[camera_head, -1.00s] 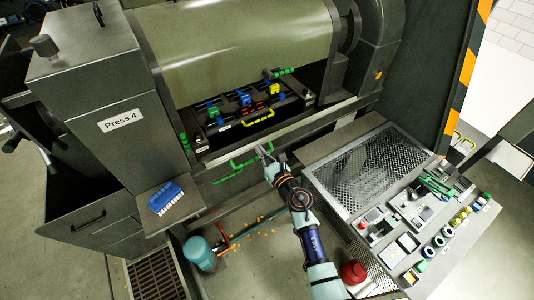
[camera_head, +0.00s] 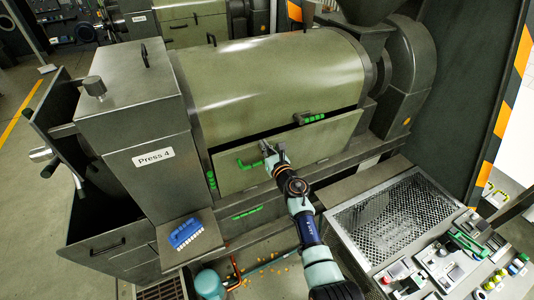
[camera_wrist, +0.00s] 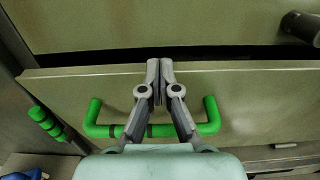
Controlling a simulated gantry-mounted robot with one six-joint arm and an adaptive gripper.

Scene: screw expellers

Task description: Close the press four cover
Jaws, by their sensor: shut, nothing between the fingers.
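The press four cover (camera_head: 310,148) is a flat olive panel on the front of the machine labelled Press 4 (camera_head: 153,157). It stands raised and tilted, with a dark gap along its top edge under the rounded drum housing (camera_head: 270,75). Its green handle (camera_head: 250,163) is at the left of the panel. In the wrist view the green handle (camera_wrist: 103,130) spans behind my fingers. My gripper (camera_head: 266,147) is shut, its fingertips together near the cover's upper part, just above the handle bar; it also shows in the wrist view (camera_wrist: 160,68). Contact with the panel cannot be told.
A green-gripped latch (camera_head: 313,118) sticks out at the gap's right. A blue brush (camera_head: 185,233) lies on the left ledge. A perforated metal tray (camera_head: 385,215) and a control panel (camera_head: 455,262) stand at the right.

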